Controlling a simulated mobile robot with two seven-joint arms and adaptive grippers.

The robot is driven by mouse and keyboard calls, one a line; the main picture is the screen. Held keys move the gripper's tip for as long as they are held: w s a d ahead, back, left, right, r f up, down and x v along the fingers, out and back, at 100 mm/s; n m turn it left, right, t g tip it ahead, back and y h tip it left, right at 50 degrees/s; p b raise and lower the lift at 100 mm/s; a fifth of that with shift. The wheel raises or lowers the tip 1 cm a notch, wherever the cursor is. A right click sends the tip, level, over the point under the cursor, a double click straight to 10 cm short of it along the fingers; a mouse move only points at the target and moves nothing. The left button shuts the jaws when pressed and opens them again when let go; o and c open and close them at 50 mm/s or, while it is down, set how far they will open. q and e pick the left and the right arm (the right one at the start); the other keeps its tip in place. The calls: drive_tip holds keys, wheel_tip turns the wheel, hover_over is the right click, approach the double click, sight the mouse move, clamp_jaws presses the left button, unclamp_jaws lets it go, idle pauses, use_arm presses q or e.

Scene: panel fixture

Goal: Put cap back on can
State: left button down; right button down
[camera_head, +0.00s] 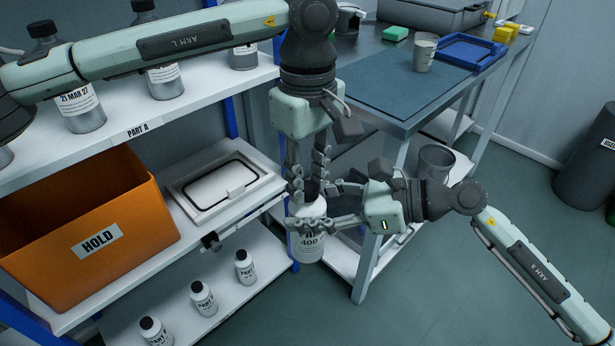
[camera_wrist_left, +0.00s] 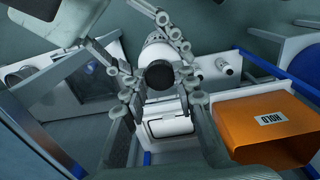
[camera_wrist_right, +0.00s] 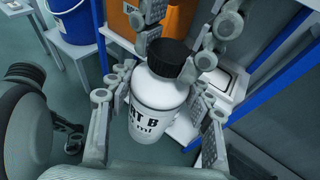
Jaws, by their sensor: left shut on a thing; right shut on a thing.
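The can is a white bottle (camera_head: 309,246) with black print, upright in front of the shelf. My right gripper (camera_head: 312,222) is shut around its body from the right; the can also shows in the right wrist view (camera_wrist_right: 158,100). The black cap (camera_wrist_right: 171,58) is at the top of the can, in line with its neck. My left gripper (camera_head: 308,183) points straight down from above, its fingers shut on the cap. The left wrist view shows the cap (camera_wrist_left: 159,75) end-on between the left fingers. Whether the cap is fully seated I cannot tell.
An orange HOLD bin (camera_head: 90,238) and a white lidded case (camera_head: 222,188) stand on the middle shelf at left. Several small bottles (camera_head: 203,297) stand below. A workbench (camera_head: 385,88) with a cup (camera_head: 424,52) and blue tray (camera_head: 468,52) is behind.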

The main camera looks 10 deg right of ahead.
use_arm(q)
drive_tip(key=m, duration=0.8)
drive_tip(key=c, duration=1.1)
unclamp_jaws()
wheel_tip(320, 180, up, 12)
